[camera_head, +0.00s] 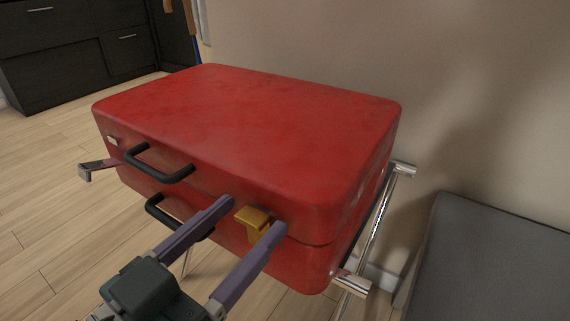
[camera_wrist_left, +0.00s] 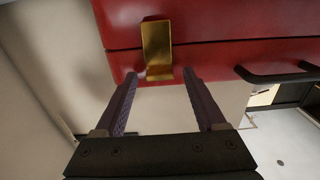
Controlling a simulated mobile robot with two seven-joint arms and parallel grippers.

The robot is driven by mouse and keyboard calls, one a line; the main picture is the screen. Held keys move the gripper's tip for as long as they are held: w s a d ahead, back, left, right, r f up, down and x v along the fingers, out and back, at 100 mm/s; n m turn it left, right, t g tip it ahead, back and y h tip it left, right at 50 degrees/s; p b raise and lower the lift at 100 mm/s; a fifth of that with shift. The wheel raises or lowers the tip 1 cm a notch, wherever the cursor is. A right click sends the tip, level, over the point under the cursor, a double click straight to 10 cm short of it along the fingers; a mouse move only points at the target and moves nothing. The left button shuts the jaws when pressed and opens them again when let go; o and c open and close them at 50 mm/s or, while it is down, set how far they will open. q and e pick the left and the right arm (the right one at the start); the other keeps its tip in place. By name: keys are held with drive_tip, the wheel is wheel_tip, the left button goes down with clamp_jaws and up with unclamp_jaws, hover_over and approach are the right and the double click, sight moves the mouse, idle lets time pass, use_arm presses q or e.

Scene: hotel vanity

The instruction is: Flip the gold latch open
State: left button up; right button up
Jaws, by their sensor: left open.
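A red suitcase (camera_head: 250,115) lies flat and closed on a metal rack. Its gold latch (camera_head: 252,218) sits on the front face across the seam, toward the right end. In the left wrist view the latch (camera_wrist_left: 157,44) is a gold plate with an outward-bent lower lip. My left gripper (camera_head: 250,215) is open, its two purple fingers at either side of the latch in the head view. My right gripper is not in view.
Two black handles (camera_head: 160,168) stick out from the suitcase front, left of the latch. The chrome rack (camera_head: 375,225) shows at the right. A grey padded bench (camera_head: 490,265) stands at the right, and dark drawers (camera_head: 60,50) at the back left.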

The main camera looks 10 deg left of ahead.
use_arm(q)
drive_tip(key=shift+w, duration=0.2)
drive_tip(key=shift+c, duration=0.4)
clamp_jaws()
